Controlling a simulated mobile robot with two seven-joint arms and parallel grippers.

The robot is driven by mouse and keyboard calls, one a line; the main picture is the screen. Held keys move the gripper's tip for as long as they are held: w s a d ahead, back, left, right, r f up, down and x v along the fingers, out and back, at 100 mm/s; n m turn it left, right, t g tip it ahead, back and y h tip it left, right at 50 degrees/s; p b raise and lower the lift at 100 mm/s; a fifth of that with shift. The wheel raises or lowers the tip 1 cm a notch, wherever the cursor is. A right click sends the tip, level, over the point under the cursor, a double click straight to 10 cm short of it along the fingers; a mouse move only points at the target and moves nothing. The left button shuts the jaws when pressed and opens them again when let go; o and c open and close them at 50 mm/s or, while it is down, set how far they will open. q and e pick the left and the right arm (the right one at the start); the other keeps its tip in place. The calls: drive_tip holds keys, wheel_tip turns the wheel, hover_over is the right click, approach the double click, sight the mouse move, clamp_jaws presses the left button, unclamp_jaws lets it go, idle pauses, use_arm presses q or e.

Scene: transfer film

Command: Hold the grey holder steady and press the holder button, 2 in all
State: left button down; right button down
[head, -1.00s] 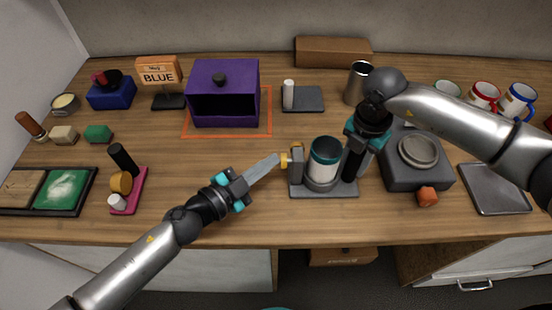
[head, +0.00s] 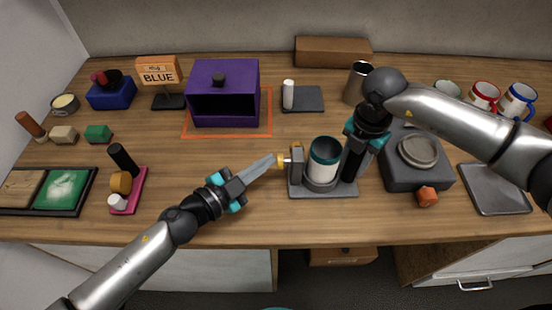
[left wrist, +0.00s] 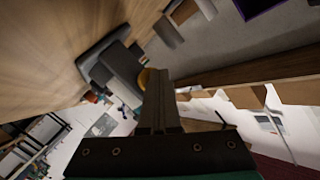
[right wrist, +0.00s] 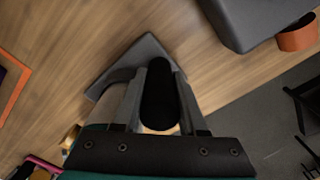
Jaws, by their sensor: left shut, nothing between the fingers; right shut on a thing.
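The grey holder (head: 323,190) stands near the table's front edge with a white cup with dark teal bands (head: 324,158) in it. My right gripper (head: 355,155) is shut on the holder's black handle (head: 350,165), on the right side. The right wrist view shows the handle (right wrist: 160,97) between the fingers.
A dark grey appliance (head: 415,180) with a round plate and an orange knob (head: 427,196) stands right of the holder. A purple box (head: 224,95) stands behind, on an orange-edged mat. A pink stand (head: 130,195) is at left.

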use_arm(q)
drive_tip(key=shift+a, duration=0.75)
drive_tip(key=shift+w+a, duration=0.2)
drive_tip(key=shift+a, duration=2.35)
idle(0.4)
drive_tip(key=shift+w+a, duration=0.15)
drive_tip(key=shift+a, duration=1.75)
drive_tip(key=shift+d, duration=0.15)
drive_tip(key=shift+s+d, duration=0.15)
drive_tip(key=shift+d, duration=2)
drive_tip(key=shift+s+d, duration=0.15)
drive_tip(key=shift+d, duration=2)
